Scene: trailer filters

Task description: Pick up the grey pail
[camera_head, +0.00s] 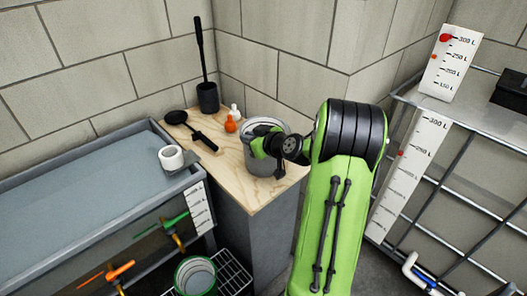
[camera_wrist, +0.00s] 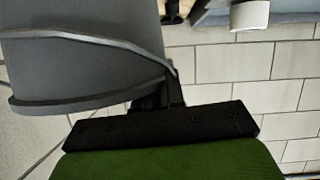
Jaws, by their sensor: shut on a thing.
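The grey pail (camera_head: 262,165) is at the right end of the wooden worktop, close to the wall corner. Its rim faces up, and part of it is hidden behind my green and black arm. My gripper (camera_head: 268,143) is at the pail's rim side, shut on it. I cannot tell whether the pail's base touches the worktop.
A rack with scale boards (camera_head: 412,170) is right.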

